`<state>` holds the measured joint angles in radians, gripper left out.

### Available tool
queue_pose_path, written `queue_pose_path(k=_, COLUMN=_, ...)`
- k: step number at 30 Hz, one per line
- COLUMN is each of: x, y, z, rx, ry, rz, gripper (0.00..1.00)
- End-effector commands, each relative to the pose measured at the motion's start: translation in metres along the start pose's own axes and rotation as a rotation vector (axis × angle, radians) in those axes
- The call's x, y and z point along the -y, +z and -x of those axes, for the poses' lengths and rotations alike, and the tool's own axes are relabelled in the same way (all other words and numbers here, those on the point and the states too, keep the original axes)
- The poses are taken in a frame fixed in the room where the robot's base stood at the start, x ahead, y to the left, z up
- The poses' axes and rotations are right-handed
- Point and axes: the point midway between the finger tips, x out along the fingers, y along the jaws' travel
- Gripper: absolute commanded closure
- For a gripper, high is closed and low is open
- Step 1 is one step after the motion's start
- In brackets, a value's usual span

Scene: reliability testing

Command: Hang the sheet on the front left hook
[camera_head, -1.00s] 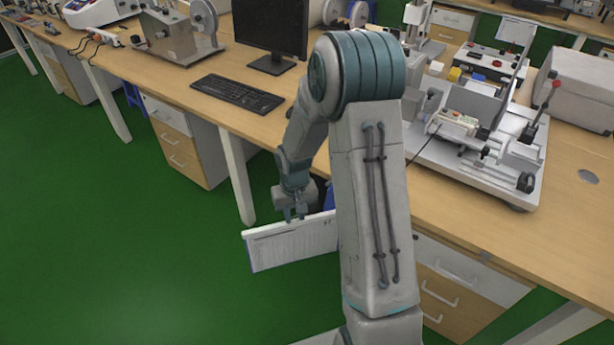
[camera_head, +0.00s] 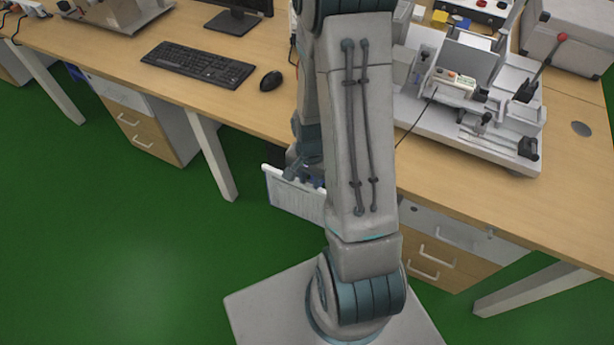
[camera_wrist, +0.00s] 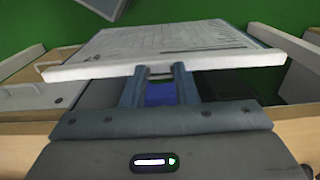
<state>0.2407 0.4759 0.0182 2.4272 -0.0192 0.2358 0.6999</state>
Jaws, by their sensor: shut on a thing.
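The sheet (camera_head: 293,196) is a white printed page with a white bar along its top edge. It hangs below the table's front edge, with its right part hidden behind my arm. The sheet also shows in the wrist view (camera_wrist: 165,38), stretching away from my fingers. My gripper (camera_head: 308,176) is shut on the bar; in the wrist view both fingers (camera_wrist: 160,72) meet the bar near its middle. I cannot make out the front left hook in either view.
The wooden table (camera_head: 150,98) holds a keyboard (camera_head: 198,64), a mouse (camera_head: 271,81) and a grey test machine (camera_head: 470,110). A table leg (camera_head: 212,155) stands left of the sheet. Drawers stand under the table on both sides. The green floor (camera_head: 110,240) is clear at the front left.

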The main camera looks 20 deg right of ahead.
Motion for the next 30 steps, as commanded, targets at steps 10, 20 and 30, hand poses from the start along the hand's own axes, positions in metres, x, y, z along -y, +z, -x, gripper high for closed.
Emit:
queue_pose_path(k=10, x=-0.001, y=-0.022, z=-0.002, rx=0.0, ry=0.0, rz=-0.002, gripper=1.0)
queue_pose_path(k=20, x=-0.001, y=-0.043, z=-0.003, rx=-0.001, ry=0.0, rz=-0.003, gripper=1.0)
queue_pose_path(k=30, x=-0.002, y=-0.062, z=-0.008, rx=0.0, ry=0.0, rz=-0.003, gripper=1.0)
